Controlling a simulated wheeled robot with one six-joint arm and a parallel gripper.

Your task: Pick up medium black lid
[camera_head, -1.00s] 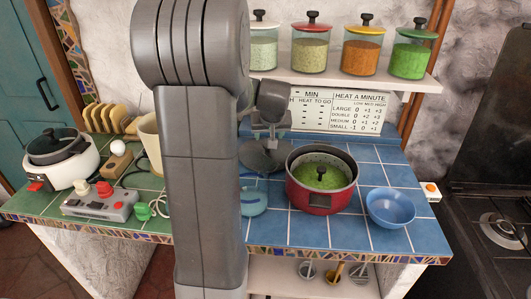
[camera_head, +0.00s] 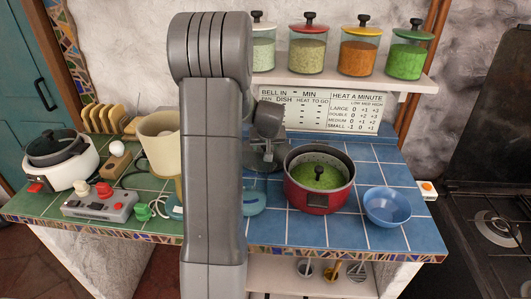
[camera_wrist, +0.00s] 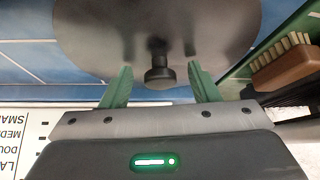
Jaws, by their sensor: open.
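A dark grey-black round lid (camera_wrist: 95,30) with a black knob (camera_wrist: 159,68) fills the top of the wrist view. My gripper (camera_wrist: 160,80) is open, with its two green fingers apart on either side of the knob. I see gaps between the fingers and the knob. In the head view the lid (camera_head: 262,160) lies at the back of the blue tiles, partly hidden behind my arm. My gripper is mostly hidden there.
A red pot (camera_head: 318,201) with green contents and a blue bowl (camera_head: 387,205) stand right of my arm. A shelf (camera_head: 350,82) with jars hangs above. A white cooker (camera_head: 72,165) with a dark lid stands left. A wooden brush (camera_wrist: 285,68) lies near the lid.

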